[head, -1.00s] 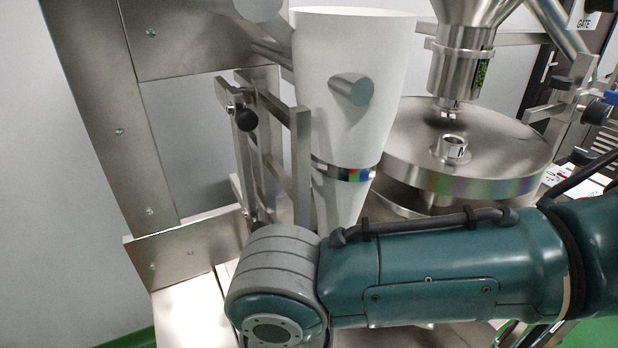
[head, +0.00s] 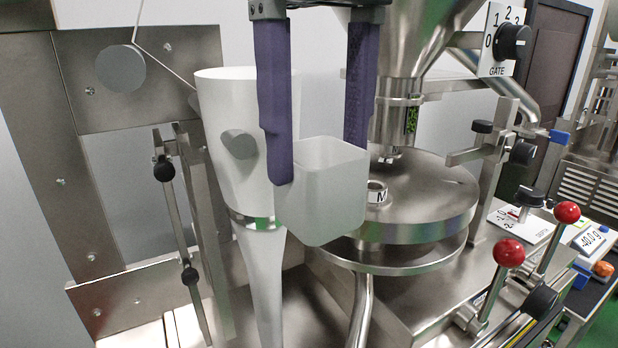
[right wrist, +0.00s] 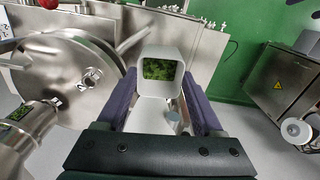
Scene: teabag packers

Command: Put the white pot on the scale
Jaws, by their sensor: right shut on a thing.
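The white pot (head: 322,195) is a small, square, translucent cup. My right gripper (head: 318,158) comes down from the top of the head view, with its two purple fingers on either side of the pot. It holds the pot upright in front of the white funnel and the round steel table. In the right wrist view the pot (right wrist: 160,88) sits between the fingers, and a green leafy patch shows inside its opening. The scale's display (head: 590,240) reads about -40.0 g at the right edge of the head view. I cannot clearly make out its weighing plate. My left gripper is out of view.
The tall white funnel (head: 225,110) stands close behind the pot. The round steel table (head: 430,200) is to its right, under a metal hopper spout (head: 395,115). Red-knobbed levers (head: 508,252) and a gate dial (head: 512,40) stand between there and the scale.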

